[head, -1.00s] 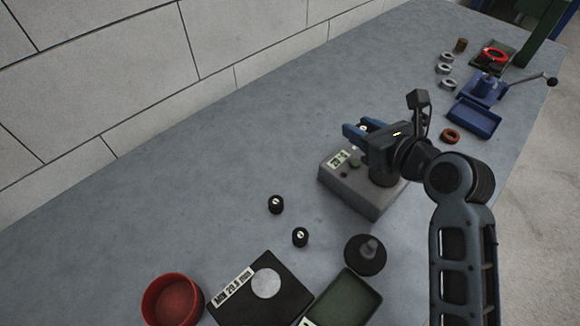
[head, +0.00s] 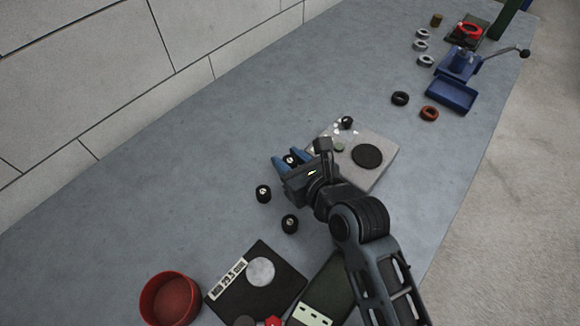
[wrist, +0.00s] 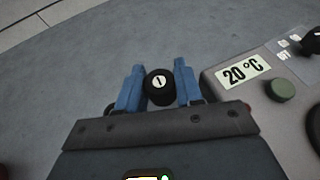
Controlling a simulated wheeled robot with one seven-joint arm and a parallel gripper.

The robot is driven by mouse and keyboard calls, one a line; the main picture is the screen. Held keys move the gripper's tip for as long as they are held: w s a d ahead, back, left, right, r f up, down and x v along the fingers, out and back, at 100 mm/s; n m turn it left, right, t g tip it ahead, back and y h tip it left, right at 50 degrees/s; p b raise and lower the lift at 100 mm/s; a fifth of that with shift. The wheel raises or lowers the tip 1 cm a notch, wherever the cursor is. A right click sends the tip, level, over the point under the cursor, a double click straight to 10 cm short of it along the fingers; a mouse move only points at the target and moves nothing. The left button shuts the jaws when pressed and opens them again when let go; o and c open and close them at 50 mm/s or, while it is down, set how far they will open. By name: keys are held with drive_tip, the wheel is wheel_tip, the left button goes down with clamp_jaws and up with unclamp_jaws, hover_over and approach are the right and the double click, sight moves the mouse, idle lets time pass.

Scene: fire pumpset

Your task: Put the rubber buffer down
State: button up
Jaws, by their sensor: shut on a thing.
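My gripper (head: 284,163) is shut on a rubber buffer (wrist: 159,86), a small black cylinder with a pale mark on top. The buffer stands between the two blue fingers in the wrist view and shows partly in the head view (head: 291,160). It is over the bench, just left of the grey device; I cannot tell whether it touches the bench. Two similar black buffers, one (head: 263,193) and another (head: 290,223), stand on the bench below my gripper in the head view.
A red bowl (head: 170,298), a black gauge box (head: 277,291) and a green tray (head: 333,290) are near. Rings and a blue press (head: 457,65) are farther back. The bench left is clear.

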drive_tip(key=shift+f, duration=1.65)
drive_tip(key=shift+f, duration=0.25)
drive_tip(key=shift+f, duration=0.35)
drive_tip(key=o, duration=0.8)
drive_tip(key=shift+r, duration=0.35)
drive_tip(key=v, duration=1.2)
drive_tip(key=shift+r, duration=0.25)
